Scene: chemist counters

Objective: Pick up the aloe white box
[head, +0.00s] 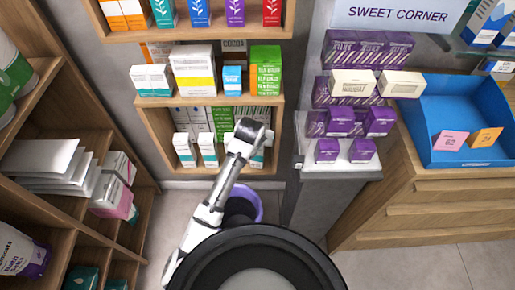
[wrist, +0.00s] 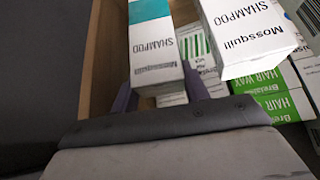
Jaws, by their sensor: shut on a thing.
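In the wrist view my gripper (wrist: 158,96) has its two purple-grey fingers on either side of a white box with a teal band (wrist: 154,52), lettered "SHAMPOO". The fingers are shut on this box near its closer end. No word "aloe" is readable on it. In the head view my wrist (head: 250,133) is at the right part of the lowest visible wall shelf (head: 172,158). The fingers are hidden there. A little white and teal shows just beyond the wrist; I cannot tell if it is the held box.
A white Mosquill shampoo box (wrist: 248,35) stands close to the right of the held box, with green-and-white hair boxes (wrist: 277,103) beyond. The shelf's wooden side (wrist: 101,55) is close on the left. A grey counter (head: 338,165) with purple boxes stands right of my arm.

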